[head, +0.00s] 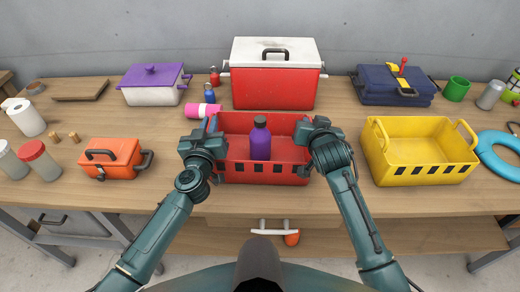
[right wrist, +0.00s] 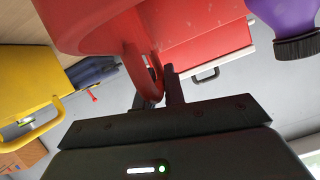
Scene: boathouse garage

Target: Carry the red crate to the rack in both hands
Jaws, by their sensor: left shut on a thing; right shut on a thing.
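The red crate (head: 232,172) is at the middle front of the bench in the head view, with a purple bottle (head: 260,143) standing upright in it. My left gripper (head: 212,138) is shut at the crate's left end, on its handle. My right gripper (head: 308,136) is shut at the right end. In the right wrist view, the fingers of my right gripper (right wrist: 161,88) close on the red crate's handle (right wrist: 137,55). I cannot tell whether the crate touches the bench. No rack is clearly identifiable.
A yellow crate (head: 420,153) stands close on the right. A red cooler (head: 274,90) stands behind, with a pink roll (head: 203,110) and a blue bottle (head: 210,93) beside it. An orange box (head: 112,160) is at the left. Bare bench (head: 165,170) lies between it and the crate.

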